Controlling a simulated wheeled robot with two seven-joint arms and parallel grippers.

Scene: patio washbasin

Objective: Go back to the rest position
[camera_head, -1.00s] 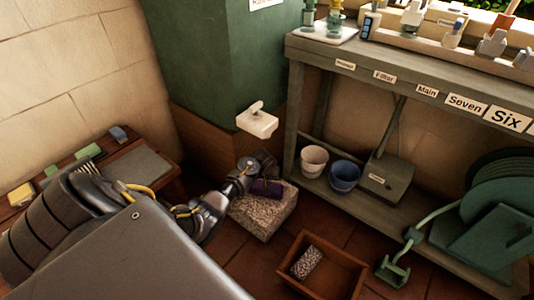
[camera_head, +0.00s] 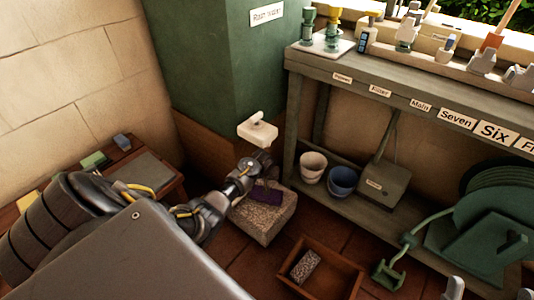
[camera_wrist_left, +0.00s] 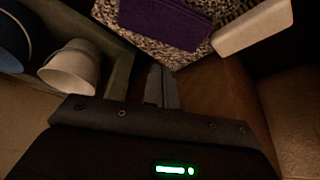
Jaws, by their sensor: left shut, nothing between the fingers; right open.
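My left arm reaches in from the left in the head view, and its gripper (camera_head: 262,164) is in front of the green water butt, below the white tap (camera_head: 258,131). In the left wrist view the two fingers of the left gripper (camera_wrist_left: 162,88) are together with nothing between them. My right gripper (camera_head: 490,293) shows only as two fingertips at the bottom right edge of the head view. They are wide apart and empty, and the rest of it is out of frame.
A speckled stone block (camera_head: 264,216) bears a folded purple cloth (camera_wrist_left: 165,22) near my left gripper. A wooden crate (camera_head: 335,268) with a speckled brick (camera_head: 306,265) stands on the floor. A cream pot (camera_head: 313,166) and blue pot (camera_head: 343,180) stand under the grey bench (camera_head: 390,83). A green hose reel (camera_head: 485,220) is at right.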

